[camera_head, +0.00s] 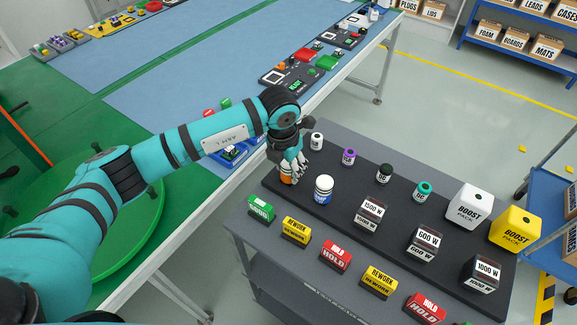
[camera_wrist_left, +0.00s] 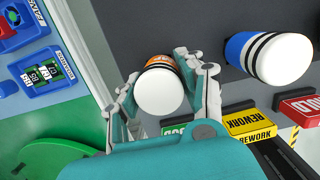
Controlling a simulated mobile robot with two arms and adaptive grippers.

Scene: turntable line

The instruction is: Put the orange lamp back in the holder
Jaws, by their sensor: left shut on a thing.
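The orange lamp (camera_head: 286,178), an orange body with a white dome, is at the left end of the black board (camera_head: 408,232) on the grey cart. My left gripper (camera_head: 293,168) is over it from above and hides most of it. In the left wrist view the lamp's white dome (camera_wrist_left: 160,92) sits between the fingers of my left gripper (camera_wrist_left: 160,72), which are shut on it. An orange band with dark stripes shows behind the dome. I cannot tell whether its base touches the board, and its holder is hidden. My right gripper is not in view.
A blue lamp with a white dome (camera_head: 323,188) stands close on the right. Small cylinders (camera_head: 348,157), watt blocks (camera_head: 423,243) and boost packs (camera_head: 470,205) stand on the board. Green, yellow and red label blocks (camera_head: 335,257) line the cart's front. The long workbench (camera_head: 210,80) is behind.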

